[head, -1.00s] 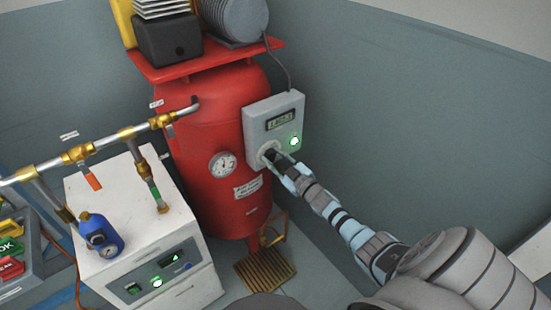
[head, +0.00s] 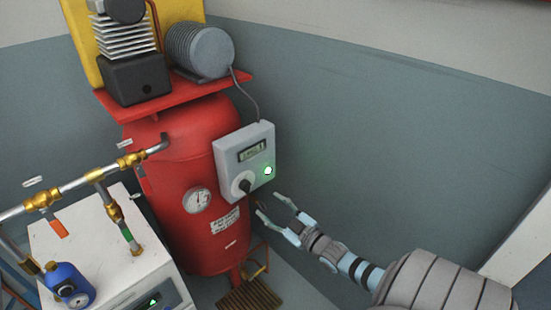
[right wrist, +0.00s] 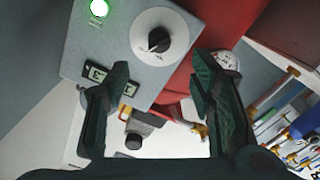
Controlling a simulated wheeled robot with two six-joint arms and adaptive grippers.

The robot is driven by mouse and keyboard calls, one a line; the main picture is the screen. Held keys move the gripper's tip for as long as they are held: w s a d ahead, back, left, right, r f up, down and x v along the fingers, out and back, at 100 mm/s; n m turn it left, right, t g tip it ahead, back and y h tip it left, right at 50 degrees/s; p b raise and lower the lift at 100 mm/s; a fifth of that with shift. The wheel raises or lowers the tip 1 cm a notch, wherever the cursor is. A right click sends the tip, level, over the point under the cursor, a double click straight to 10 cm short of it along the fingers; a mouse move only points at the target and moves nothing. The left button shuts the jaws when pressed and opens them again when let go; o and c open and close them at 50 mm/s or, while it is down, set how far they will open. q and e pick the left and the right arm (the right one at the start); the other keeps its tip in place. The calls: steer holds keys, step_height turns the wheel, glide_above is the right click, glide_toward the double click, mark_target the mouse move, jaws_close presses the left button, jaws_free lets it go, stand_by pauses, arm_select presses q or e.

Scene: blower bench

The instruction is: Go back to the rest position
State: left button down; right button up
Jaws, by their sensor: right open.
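My right gripper (head: 271,209) is open and empty, a little off the lower right of the grey control box (head: 228,155) on the red compressor tank (head: 180,150). The box carries a small display, a lit green lamp (head: 268,171) and a round white dial with a black knob (head: 246,186). In the right wrist view the two dark fingers of the right gripper (right wrist: 158,95) stand apart, with the black knob (right wrist: 159,40) beyond them and nothing between them. My left gripper is not in view.
A pressure gauge (head: 197,201) sits on the tank's front. Pipes with brass valves (head: 43,199) run to the left above a white cabinet (head: 75,240) with a blue regulator (head: 68,284). A ridged brass-coloured drain grate (head: 250,296) lies below the tank. The grey wall at right is clear.

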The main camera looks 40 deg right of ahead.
steer(key=shift+s, duration=0.7)
steer(key=s+d+f+m+g+h, duration=0.1)
steer(key=s+f+g, duration=0.2)
steer(key=f, duration=0.4)
steer(key=s+d+f+m+g+p, duration=0.1)
steer(key=s+f+g, duration=0.1)
steer(key=s+f, duration=0.3)
steer(key=s+d+f+m+g+h, duration=0.1)
steer(key=s+f+g, duration=0.15)
steer(key=f, duration=0.55)
steer(key=s+a+f+m+g+p, duration=0.1)
steer(key=s+a+f+g, duration=0.15)
steer(key=s+f, duration=0.35)
steer(key=s+a+f+m+g, duration=0.1)
steer(key=s+a+f+g, duration=0.2)
steer(key=s, duration=0.5)
steer(key=s+a+f+g+y+p, duration=0.1)
steer(key=s+a+f, duration=0.4)
steer(key=s+a, duration=0.7)
steer(key=s+g+p, duration=0.1)
steer(key=g, duration=0.1)
steer(key=shift+s+a+f+g+y, duration=0.25)
steer(key=shift+s+f+g+y, duration=0.05)
steer(key=shift+s+f+g, duration=0.1)
